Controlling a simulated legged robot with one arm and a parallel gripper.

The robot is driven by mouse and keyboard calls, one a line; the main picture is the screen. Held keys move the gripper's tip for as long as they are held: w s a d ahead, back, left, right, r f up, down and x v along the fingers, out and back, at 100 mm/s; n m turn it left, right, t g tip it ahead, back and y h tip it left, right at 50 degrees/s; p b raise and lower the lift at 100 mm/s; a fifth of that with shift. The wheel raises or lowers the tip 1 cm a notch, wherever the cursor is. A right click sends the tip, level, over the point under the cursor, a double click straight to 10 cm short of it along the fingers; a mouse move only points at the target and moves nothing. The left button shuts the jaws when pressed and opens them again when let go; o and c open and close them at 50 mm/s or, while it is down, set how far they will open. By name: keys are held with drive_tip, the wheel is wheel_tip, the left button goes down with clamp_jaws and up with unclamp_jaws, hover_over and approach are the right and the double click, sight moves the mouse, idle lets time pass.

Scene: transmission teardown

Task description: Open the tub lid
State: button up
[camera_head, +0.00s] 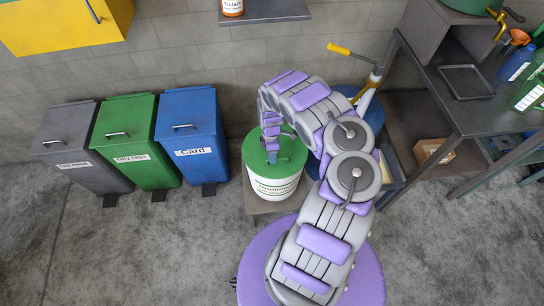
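A white tub (277,187) with printed lettering stands on a low grey support near the middle of the camera_head view. Its green lid (291,157) lies on top of it, and I see no gap at the visible rim. My arm reaches over from the right. My gripper (272,157) points down at the middle of the lid. Its fingertips are at or just above the lid, too small to tell whether they touch or hold something. My own arm hides part of the lid's upper right.
A grey bin (83,151), a green bin (134,141) and a blue bin (190,133) stand left of the tub. A metal bench (444,105) with bottles and a tray (467,81) is at the right. A cardboard box (433,150) sits below it. Floor in front is clear.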

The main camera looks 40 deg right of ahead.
drive_tip(key=shift+f, duration=0.1)
drive_tip(key=shift+c, duration=0.2)
clamp_jaws()
idle(0.5)
